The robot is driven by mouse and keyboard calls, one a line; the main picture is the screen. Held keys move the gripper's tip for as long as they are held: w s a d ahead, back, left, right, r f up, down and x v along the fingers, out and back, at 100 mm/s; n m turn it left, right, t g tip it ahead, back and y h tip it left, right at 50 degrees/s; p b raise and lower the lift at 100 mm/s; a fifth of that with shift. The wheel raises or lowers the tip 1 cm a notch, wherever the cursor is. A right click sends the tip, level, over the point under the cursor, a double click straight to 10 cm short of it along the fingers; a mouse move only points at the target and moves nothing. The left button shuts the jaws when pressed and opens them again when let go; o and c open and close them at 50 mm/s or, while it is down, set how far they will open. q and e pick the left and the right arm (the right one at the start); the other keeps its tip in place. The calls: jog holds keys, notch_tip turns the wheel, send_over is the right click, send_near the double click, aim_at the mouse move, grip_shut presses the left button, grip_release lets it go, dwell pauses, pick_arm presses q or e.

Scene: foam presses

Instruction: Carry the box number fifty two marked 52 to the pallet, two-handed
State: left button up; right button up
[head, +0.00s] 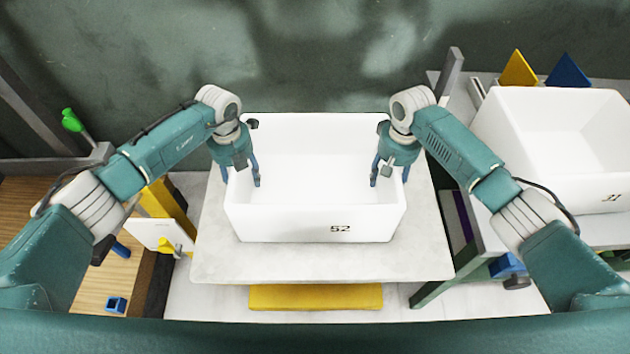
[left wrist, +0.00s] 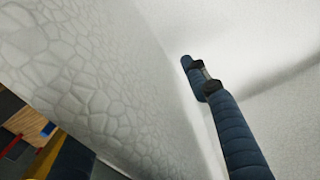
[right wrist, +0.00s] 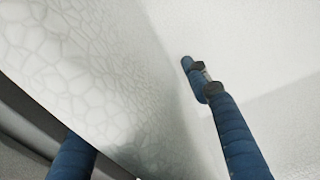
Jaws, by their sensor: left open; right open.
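The white foam box marked 52 (head: 285,222) stands upright and open-topped on a pale table; its inside looks empty. My left gripper (head: 241,181) is open at the box's left wall, one finger inside and one outside. My right gripper (head: 390,179) is open at the right wall in the same way. The right wrist view shows blue fingers on both sides of the wall (right wrist: 85,65). I cannot make out a pallet for certain.
Another white box (head: 550,180) sits on a stand at the right, with yellow (head: 518,70) and blue (head: 568,72) wedges behind it. A wooden surface (head: 60,260) lies at the left. A flat yellow piece (head: 315,297) shows below the pale table (head: 320,262).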

pick_arm(q)
grip_shut()
pick_arm(e)
grip_shut()
pick_arm(q)
jog(key=shift+r, duration=0.15)
pick_arm(e)
jog(key=shift+r, duration=0.15)
